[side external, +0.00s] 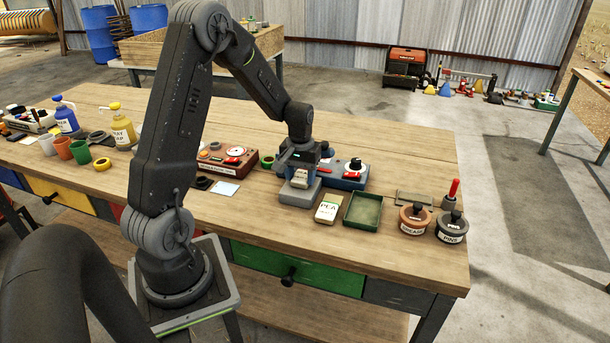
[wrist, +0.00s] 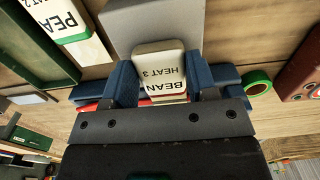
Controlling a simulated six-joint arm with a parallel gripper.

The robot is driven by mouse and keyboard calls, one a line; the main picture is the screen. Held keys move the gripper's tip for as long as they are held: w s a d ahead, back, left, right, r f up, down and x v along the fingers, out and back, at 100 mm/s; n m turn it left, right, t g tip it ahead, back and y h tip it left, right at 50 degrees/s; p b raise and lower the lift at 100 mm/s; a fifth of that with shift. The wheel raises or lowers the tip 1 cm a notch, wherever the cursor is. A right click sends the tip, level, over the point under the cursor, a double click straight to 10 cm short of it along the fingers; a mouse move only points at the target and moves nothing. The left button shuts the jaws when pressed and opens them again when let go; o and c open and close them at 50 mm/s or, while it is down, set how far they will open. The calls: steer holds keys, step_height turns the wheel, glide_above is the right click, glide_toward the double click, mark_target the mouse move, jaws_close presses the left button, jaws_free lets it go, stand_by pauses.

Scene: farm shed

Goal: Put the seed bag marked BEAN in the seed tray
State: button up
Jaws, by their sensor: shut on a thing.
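The seed bag marked BEAN (wrist: 162,68), cream with a white label that also reads HEAT 3, is between the blue fingers of my gripper (wrist: 163,88) in the wrist view. The fingers are shut on its sides. In the side view my gripper (side external: 299,179) is above a grey block (side external: 297,195); I cannot tell whether the bag touches the block. The seed tray (side external: 363,223), green and shallow, lies to the right and looks empty. It also shows at the upper left of the wrist view (wrist: 60,67).
A bag marked PEA (side external: 327,209) lies between the grey block and the tray. Two lidded jars (side external: 413,219) stand right of the tray.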

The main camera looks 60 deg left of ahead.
mark_target(295, 196)
steer(key=shift+s+d+r, duration=0.15)
steer(key=shift+s+d, duration=1.55)
steer(key=shift+d, duration=0.05)
step_height(295, 196, up, 7)
stand_by(0.6)
